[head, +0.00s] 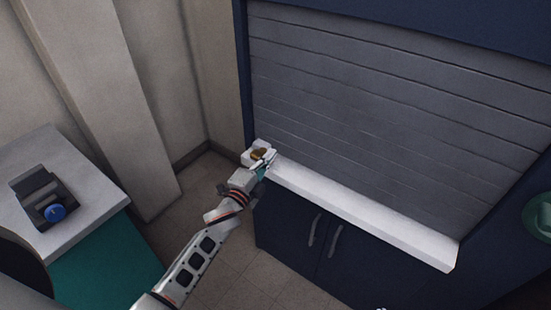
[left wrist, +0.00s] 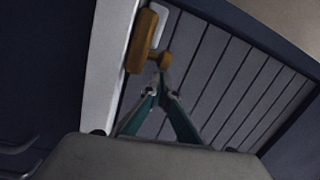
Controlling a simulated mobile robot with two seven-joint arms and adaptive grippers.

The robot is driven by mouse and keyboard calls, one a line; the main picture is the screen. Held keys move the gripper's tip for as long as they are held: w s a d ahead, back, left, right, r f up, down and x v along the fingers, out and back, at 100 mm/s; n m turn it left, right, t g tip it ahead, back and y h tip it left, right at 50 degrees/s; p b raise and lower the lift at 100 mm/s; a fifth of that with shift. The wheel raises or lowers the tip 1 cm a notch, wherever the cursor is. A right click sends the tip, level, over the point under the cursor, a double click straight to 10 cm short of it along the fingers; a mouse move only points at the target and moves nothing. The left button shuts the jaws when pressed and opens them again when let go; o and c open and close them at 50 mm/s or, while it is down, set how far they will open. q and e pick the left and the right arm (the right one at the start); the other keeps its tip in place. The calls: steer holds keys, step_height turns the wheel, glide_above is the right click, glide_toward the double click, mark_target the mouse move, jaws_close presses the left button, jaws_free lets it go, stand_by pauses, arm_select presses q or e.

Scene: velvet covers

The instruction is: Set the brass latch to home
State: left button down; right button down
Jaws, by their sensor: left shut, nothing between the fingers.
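The brass latch (head: 259,153) sits on a pale mount at the left end of the white ledge, by the grey slatted shutter (head: 350,110). In the left wrist view the latch (left wrist: 141,42) is a brass bar with a short knob sticking out to one side. My left gripper (head: 266,163) is shut and empty at the latch. In the left wrist view its fingertips (left wrist: 162,84) meet just by the knob's end; I cannot tell whether they touch it. The gripper partly hides the latch in the head view.
The white ledge (head: 370,218) runs along the shutter's bottom above dark blue cupboard doors with handles (head: 333,241). A side counter (head: 88,195) at left holds a dark device with a blue knob (head: 57,212). A green round thing (head: 540,217) is at the right edge.

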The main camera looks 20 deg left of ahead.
arm_select(q)
steer(key=shift+a+f, duration=0.1)
steer(key=shift+a, duration=0.15)
